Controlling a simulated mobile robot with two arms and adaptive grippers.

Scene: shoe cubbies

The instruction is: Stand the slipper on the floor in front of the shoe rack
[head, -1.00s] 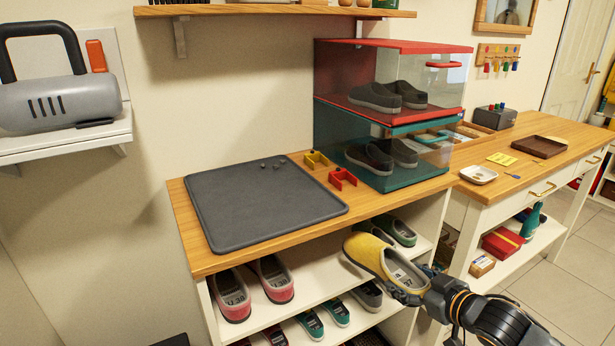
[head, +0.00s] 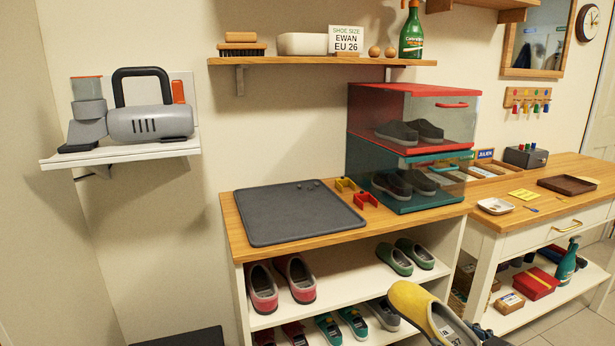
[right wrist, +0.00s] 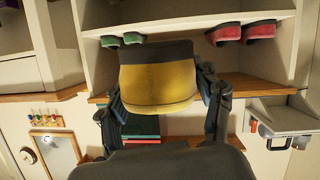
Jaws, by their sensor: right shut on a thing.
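The yellow slipper with a grey sole and insole (head: 419,306) is at the bottom right of the head view, tilted, in front of the shoe rack (head: 340,255). My right gripper (right wrist: 163,112) is shut on the slipper, with a finger on each side of it in the right wrist view, where the slipper's yellow and dark end (right wrist: 158,82) shows. In the head view only a dark bit of this gripper shows at the bottom edge. The slipper is clear of the rack's shelves as far as I can see. The floor in front of the rack is out of view. My left gripper is not in view.
The rack holds red shoes (head: 280,283), green shoes (head: 405,257) and several others lower down. Its top bears a grey mat (head: 300,212) and clear shoe boxes (head: 412,140). A table (head: 540,205) stands at the right. A dark low thing (head: 180,338) is at the bottom left.

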